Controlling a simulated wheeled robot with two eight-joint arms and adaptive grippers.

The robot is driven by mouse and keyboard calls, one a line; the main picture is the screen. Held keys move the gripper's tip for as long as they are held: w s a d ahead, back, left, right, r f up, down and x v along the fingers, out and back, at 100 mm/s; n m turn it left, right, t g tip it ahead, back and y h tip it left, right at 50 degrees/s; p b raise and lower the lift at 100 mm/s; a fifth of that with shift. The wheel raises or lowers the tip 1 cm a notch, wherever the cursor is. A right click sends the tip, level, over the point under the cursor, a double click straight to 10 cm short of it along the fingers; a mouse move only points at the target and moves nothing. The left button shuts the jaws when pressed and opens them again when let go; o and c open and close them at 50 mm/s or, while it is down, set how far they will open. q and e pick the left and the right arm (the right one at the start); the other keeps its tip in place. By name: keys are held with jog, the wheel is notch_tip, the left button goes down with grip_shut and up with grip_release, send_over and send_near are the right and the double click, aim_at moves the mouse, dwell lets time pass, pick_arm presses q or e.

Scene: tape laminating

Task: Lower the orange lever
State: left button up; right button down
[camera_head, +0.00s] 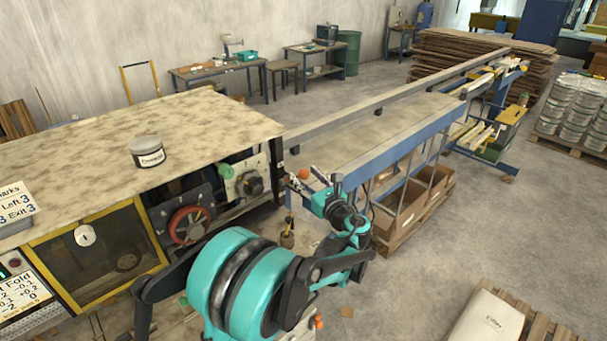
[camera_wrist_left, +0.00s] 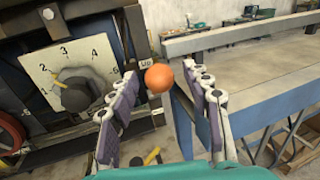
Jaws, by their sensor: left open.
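The orange lever's round knob (camera_wrist_left: 159,77) shows between the two fingertips of my left gripper in the left wrist view; its shaft is hard to see. In the head view the knob (camera_head: 303,174) is a small orange ball near the machine's right end, by the gripper. My left gripper (camera_wrist_left: 160,90) is open, with one padded finger on each side of the knob in the picture. I cannot tell whether either finger touches it. The left gripper also shows in the head view (camera_head: 308,180), small and partly hidden by its own wrist. My right gripper is out of view.
A numbered dial plate (camera_wrist_left: 72,75) with a dark knob is on the machine left of the lever. A blue-edged conveyor table (camera_wrist_left: 250,95) lies close on the right. The machine's speckled top (camera_head: 90,135) carries a labelled tin (camera_head: 147,152).

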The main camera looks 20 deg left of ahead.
pick_arm(q)
jog(key=shift+x, duration=0.85)
grip_shut()
